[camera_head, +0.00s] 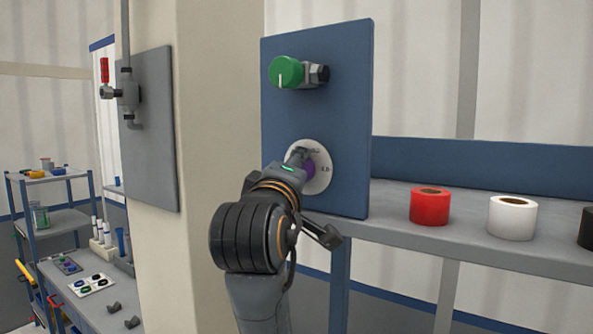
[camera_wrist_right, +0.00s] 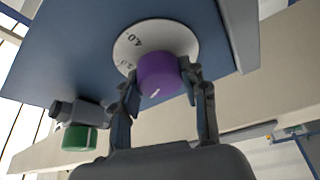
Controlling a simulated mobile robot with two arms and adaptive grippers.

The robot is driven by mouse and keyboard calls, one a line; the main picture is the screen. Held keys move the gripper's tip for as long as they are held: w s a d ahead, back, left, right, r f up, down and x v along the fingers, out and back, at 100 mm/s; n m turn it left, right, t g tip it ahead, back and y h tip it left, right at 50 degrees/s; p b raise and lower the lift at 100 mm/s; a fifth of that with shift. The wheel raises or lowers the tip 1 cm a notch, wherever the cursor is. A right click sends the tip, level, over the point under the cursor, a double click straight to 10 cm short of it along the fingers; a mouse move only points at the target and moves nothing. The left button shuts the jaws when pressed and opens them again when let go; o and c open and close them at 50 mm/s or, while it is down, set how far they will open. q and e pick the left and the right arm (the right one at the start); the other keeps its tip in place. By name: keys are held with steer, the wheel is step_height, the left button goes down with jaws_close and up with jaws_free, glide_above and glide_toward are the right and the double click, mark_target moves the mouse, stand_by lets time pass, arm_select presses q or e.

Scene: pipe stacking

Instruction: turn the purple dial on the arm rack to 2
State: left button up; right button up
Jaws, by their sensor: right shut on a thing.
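The purple dial (camera_wrist_right: 160,75) sits on a round white scale plate (camera_wrist_right: 132,45) on the blue panel (camera_head: 345,115). In the right wrist view my right gripper (camera_wrist_right: 158,88) has a finger on each side of the dial and is shut on it. A pale pointer mark shows on the dial's face, and "4.0" is legible on the plate; the other figures are partly hidden or too small. In the head view the dial (camera_head: 309,167) is mostly hidden behind my right gripper (camera_head: 303,158). My left gripper is not in view.
A green knob (camera_head: 286,72) is on the same panel above the dial. A red roll (camera_head: 430,206) and a white roll (camera_head: 512,218) stand on the grey shelf (camera_head: 465,228) to the right. A grey panel (camera_head: 148,130) with a red-handled valve (camera_head: 104,72) is at left.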

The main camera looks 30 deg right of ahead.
steer(key=shift+n, duration=0.5)
steer(key=o, duration=1.1)
steer(key=shift+o, duration=0.2)
steer(key=v, duration=1.2)
steer(key=shift+r, duration=0.1)
